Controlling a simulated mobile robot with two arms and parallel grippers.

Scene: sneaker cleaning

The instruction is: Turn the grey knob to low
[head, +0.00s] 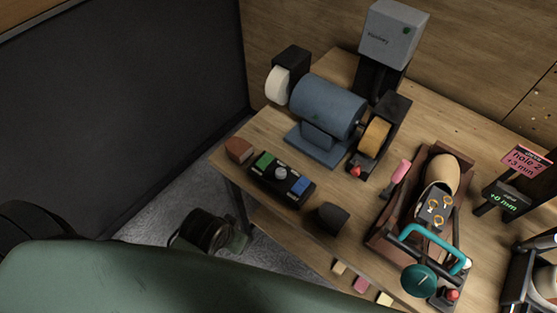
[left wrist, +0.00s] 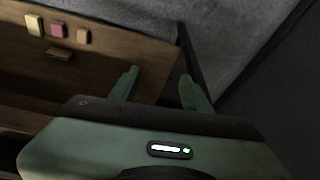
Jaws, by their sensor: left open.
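The grey knob (head: 281,172) stands on a black control box (head: 293,194) near the table's front left corner. A green block lies on its left side and a blue block on its right. My left gripper (left wrist: 160,78) is open and empty in the left wrist view, its two green fingers apart. In the head view my left wrist (head: 205,230) hangs beyond the table's edge, below and left of the knob, apart from it. The fingertips are hard to make out there. The knob is not visible in the left wrist view. My right gripper is not in view.
A blue bench motor (head: 328,107) with wheels stands behind the box. A brown block (head: 239,149) and a dark block (head: 333,218) flank the box. A shoe (head: 442,178) sits in a wooden tray to the right. Small blocks lie on a lower shelf, including a pink one (left wrist: 58,30).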

